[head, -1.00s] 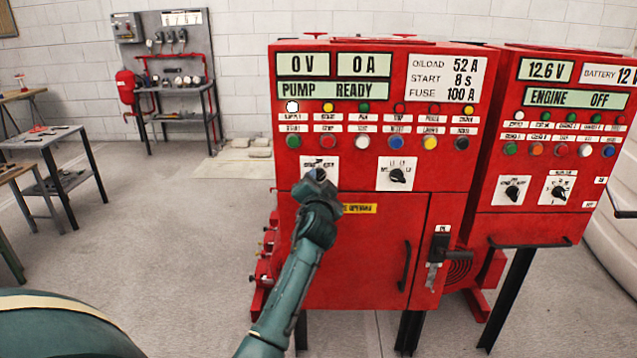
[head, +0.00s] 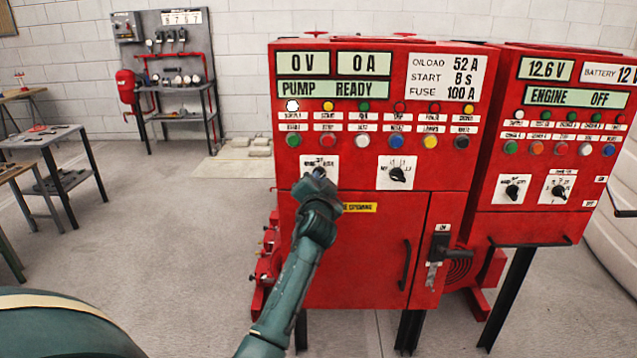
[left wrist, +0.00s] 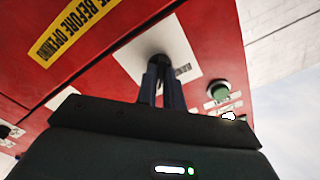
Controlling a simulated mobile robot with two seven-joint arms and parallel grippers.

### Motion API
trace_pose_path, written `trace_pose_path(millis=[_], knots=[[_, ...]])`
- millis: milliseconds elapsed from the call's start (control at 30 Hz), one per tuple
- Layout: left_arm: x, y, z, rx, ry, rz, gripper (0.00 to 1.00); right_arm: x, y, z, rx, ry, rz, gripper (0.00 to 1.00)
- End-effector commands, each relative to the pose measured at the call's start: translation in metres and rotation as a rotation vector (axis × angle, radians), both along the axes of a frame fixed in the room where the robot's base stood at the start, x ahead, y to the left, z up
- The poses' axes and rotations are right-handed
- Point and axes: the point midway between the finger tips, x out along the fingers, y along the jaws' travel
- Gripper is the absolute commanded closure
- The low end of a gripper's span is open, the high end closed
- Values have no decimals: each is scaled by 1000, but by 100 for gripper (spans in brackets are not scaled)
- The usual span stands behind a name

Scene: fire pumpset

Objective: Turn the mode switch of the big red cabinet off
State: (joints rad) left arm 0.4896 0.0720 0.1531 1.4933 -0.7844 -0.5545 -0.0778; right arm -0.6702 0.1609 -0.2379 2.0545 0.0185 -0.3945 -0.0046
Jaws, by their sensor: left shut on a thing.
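The big red cabinet (head: 350,240) stands in the middle of the head view, its screen reading PUMP READY. Its left rotary switch sits on a white plate (head: 328,162), mostly hidden behind my left gripper (head: 319,177). In the left wrist view my left gripper (left wrist: 161,82) is shut on the dark switch knob (left wrist: 158,54) in front of the white plate. The knob's pointing direction is hidden. A second rotary switch (head: 397,174) sits to the right, uncovered. My right gripper is in neither view.
A handle lever (head: 440,246) and a door handle (head: 405,265) stick out below. A smaller red cabinet (head: 540,150) stands close on the right. Rows of coloured buttons (head: 396,141) lie just above the switches. The floor at left is clear up to the workbenches (head: 50,150).

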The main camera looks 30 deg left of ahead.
Motion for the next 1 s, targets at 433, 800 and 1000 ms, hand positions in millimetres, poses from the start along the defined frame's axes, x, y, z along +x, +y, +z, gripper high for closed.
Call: trace_pose_path(millis=[433, 800, 1000], knots=[[0, -1, -4, -227, -139, 0, 100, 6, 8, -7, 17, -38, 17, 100], [1, -1, -2, -484, -296, -1, 100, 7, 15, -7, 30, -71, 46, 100], [0, -1, -2, -582, -356, 1, 100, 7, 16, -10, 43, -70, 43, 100]])
